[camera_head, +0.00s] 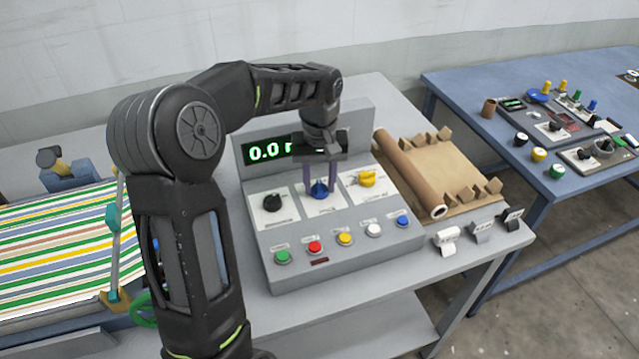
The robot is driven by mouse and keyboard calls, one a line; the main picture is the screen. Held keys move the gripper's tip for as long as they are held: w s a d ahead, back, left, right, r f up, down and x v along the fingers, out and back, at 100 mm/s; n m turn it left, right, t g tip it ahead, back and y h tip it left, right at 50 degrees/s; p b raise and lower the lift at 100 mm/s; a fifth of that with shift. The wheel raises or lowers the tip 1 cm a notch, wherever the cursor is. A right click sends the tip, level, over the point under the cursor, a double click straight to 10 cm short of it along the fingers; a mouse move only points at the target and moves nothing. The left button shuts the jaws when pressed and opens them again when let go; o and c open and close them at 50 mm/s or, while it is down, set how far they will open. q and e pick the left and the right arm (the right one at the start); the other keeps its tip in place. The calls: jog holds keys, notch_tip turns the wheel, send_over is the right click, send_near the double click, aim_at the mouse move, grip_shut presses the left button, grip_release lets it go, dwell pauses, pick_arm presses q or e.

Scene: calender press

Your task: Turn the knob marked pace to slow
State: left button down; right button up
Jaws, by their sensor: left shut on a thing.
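The grey control panel (350,269) stands on the table with three knobs in a row on its sloped face: a black knob (272,202), a blue knob (319,191) in the middle and a yellow knob (368,179). The labels are too small to read, so I cannot tell which is marked pace. My left gripper (320,184) reaches down from above and is shut on the blue knob, a finger on each side. A green display (268,152) reads 0.0, its right part hidden by my gripper. My right gripper is not in view.
Several coloured buttons, including a red one (315,247), line the panel's front. Striped cloth (60,245) lies at left. A blue table (460,90) stands at right.

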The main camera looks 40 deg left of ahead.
aim_at(320, 185)
pick_arm(q)
jog(key=n+b, duration=0.1)
jog(key=n, duration=0.3)
jog(key=shift+n, duration=2.5)
jog(key=c, duration=0.9)
grip_release()
jog(key=shift+r, duration=0.1)
notch_tip(320, 185, up, 8)
jog(key=shift+f+b, duration=0.15)
jog(key=shift+b, duration=0.25)
jog(key=shift+f, duration=0.1)
